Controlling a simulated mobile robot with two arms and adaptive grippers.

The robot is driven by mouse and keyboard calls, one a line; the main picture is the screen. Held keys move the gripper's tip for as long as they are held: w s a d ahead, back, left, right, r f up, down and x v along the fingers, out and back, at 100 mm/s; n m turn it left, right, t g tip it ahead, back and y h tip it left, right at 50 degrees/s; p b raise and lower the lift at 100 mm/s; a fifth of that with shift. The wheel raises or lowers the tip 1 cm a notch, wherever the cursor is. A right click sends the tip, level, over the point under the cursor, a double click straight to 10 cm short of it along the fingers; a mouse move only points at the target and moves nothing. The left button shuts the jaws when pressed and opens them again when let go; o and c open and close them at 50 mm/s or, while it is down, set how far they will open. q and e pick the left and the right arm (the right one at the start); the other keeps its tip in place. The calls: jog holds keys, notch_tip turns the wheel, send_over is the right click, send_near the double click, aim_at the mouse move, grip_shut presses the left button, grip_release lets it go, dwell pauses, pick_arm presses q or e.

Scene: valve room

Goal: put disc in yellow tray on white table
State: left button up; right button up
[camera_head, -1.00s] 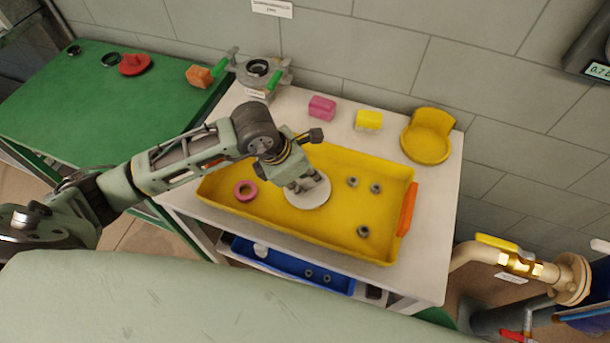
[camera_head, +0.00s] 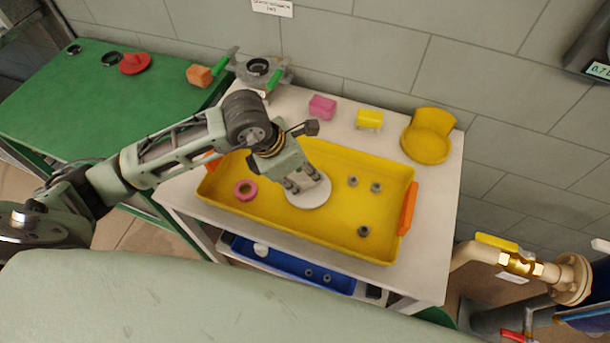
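A pale grey-white disc (camera_head: 312,200) lies in the yellow tray (camera_head: 345,247), left of its middle. The tray has orange handles and sits on the white table (camera_head: 425,272). My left gripper (camera_head: 306,187) points down right over the disc, its fingertips at or very near the disc's upper side. The fingers are small and partly hidden by the gripper body, so I cannot tell whether they are open or whether they touch the disc. My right gripper is not in view.
The tray also holds a pink ring (camera_head: 245,190) and several grey nuts (camera_head: 363,231). Behind it stand a pink block (camera_head: 322,107), a yellow block (camera_head: 369,119) and a yellow scoop-like dish (camera_head: 428,143). A blue tray (camera_head: 290,268) is on the shelf below. A green table (camera_head: 70,115) stands left.

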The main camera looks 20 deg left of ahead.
pick_arm(q)
jog(key=v, duration=0.9)
jog(key=shift+r, duration=0.1)
